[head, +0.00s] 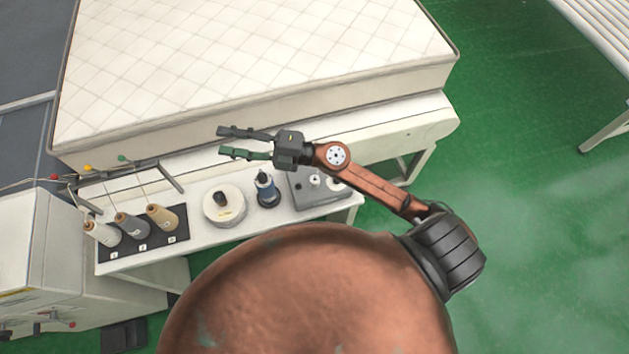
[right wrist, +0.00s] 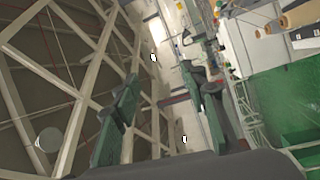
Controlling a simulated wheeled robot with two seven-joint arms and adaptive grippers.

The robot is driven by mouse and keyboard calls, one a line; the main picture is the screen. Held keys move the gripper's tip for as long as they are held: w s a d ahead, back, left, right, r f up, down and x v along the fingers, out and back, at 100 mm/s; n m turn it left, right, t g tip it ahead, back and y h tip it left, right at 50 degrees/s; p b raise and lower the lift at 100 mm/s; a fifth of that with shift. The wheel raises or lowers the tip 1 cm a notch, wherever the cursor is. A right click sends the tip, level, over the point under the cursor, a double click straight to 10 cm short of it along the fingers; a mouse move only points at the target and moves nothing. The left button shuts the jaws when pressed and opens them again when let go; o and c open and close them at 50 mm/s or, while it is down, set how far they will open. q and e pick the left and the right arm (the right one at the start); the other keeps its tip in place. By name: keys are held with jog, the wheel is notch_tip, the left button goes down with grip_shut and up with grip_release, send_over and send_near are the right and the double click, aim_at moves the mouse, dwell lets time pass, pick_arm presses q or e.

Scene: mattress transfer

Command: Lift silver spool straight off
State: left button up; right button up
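The silver-grey spool (head: 131,226) stands upright on a dark mat (head: 146,246) at the left of the small white table. It is the middle one of three cones, between a white spool (head: 102,233) and a tan spool (head: 161,217). My right gripper (head: 222,141) is open and empty, up and to the right of the spools, in front of the mattress edge. Its two green-grey fingers stand apart in the right wrist view (right wrist: 162,90), with nothing between them. My left gripper is not in the head view.
A thread stand with thin rods (head: 143,167) rises behind the spools. The mattress (head: 250,60) fills the back.

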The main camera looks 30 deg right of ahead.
jog(key=s+a+f+n+g, duration=0.2)
jog(key=a+f+n+g, duration=0.1)
jog(key=f+n+g, duration=0.15)
jog(key=n+g+h, duration=0.2)
jog(key=g+h, duration=0.5)
jog(key=h, duration=0.9)
send_over(315, 177)
jog(key=w, duration=0.1)
jog(key=f, duration=2.3)
jog(key=shift+d, duration=0.2)
jog(key=shift+d+f, duration=0.15)
jog(key=shift+f, duration=0.15)
jog(key=shift+s+f+p, duration=0.15)
jog(key=shift+f+p, duration=0.25)
jog(key=shift+f, duration=0.45)
jog(key=f, duration=0.1)
jog(key=f+p, duration=0.2)
jog(key=f, duration=0.1)
jog(key=shift+s+a+f, duration=0.1)
jog(key=shift+s+a, duration=0.25)
jog(key=shift+s, duration=0.05)
jog(key=shift+f, duration=0.55)
jog(key=c, duration=0.9)
